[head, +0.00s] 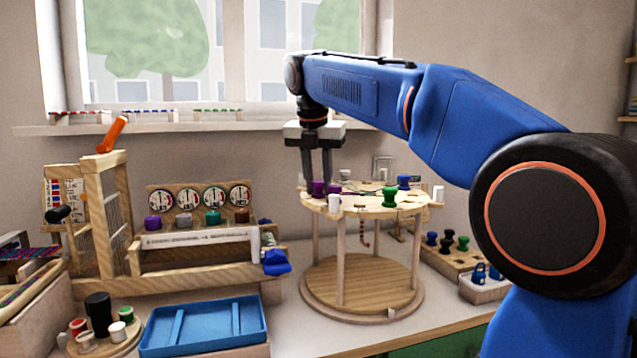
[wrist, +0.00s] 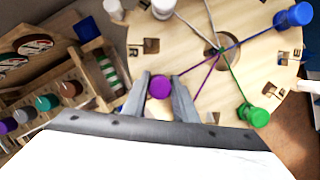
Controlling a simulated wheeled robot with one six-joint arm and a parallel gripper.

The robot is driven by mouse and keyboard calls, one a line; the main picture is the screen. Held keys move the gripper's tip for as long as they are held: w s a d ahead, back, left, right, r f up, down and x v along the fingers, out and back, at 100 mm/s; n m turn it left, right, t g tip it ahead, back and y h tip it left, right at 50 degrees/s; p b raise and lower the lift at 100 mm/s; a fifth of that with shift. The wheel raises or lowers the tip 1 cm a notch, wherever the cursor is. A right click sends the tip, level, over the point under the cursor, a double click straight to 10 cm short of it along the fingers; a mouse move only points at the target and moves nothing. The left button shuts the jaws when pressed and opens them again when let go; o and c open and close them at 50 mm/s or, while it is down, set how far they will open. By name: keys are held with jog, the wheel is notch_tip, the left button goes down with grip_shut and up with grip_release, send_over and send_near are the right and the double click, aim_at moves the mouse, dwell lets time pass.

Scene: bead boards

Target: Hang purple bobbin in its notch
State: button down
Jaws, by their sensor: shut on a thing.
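My gripper (head: 317,182) points down at the left rim of a round wooden disk (head: 362,205). It is shut on a purple bobbin (head: 318,188), which also shows between the fingertips in the wrist view (wrist: 160,87). I cannot tell whether this bobbin touches the disk. A purple thread runs from the disk's centre hole toward the right finger.
Green (head: 390,197), blue (head: 403,183) and white (head: 335,204) bobbins stand around the disk. To the left is a rack with four dials (head: 200,198) and several bobbins. A blue tray (head: 203,327) lies in front. A block with bobbins (head: 447,245) is at right.

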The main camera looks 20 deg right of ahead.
jog(key=shift+f, duration=0.65)
jog(key=c, duration=1.4)
grip_release()
jog(key=shift+a, duration=0.15)
jog(key=shift+c, duration=0.2)
jog(key=v, duration=1.3)
jog(key=shift+w+r, duration=0.3)
jog(key=shift+w, duration=0.05)
jog(key=shift+s, duration=0.15)
